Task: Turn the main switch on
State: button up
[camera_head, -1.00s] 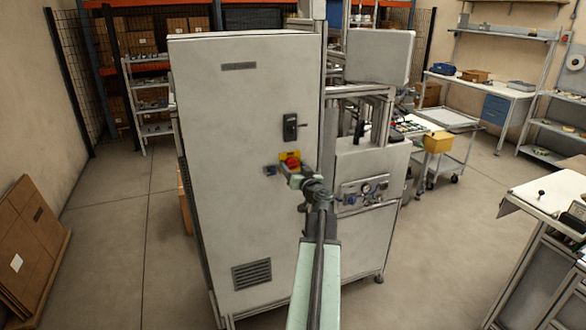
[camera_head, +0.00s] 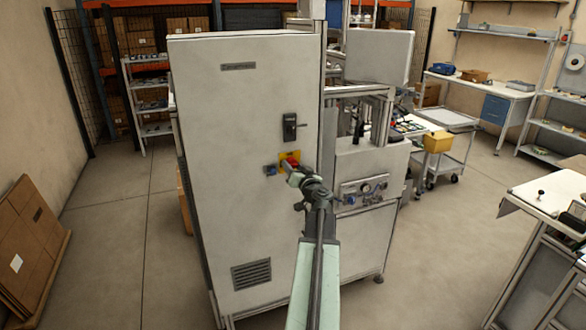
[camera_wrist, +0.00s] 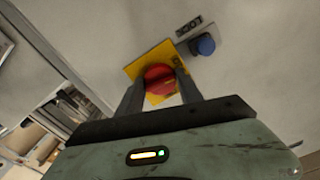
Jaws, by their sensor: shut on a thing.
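The main switch is a red knob (camera_wrist: 159,80) on a yellow plate (camera_wrist: 135,68), fixed to the grey cabinet door. In the head view the red knob (camera_head: 291,160) and yellow plate (camera_head: 283,155) sit at mid height near the door's right side, partly covered by my gripper (camera_head: 288,168). In the wrist view my gripper (camera_wrist: 158,90) has one finger on each side of the red knob and is shut on it. The knob's lower part is hidden, and I cannot read its setting.
A blue button (camera_wrist: 203,46) with a dark label (camera_wrist: 188,29) is beside the yellow plate. A black door handle (camera_head: 290,127) is above the switch.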

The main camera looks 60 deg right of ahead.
jog(key=m, duration=1.2)
jog(key=shift+m, duration=0.3)
jog(key=shift+a+m, duration=0.1)
jog(key=shift+m, duration=1.7)
jog(key=o, duration=1.4)
jog(key=shift+w, duration=0.1)
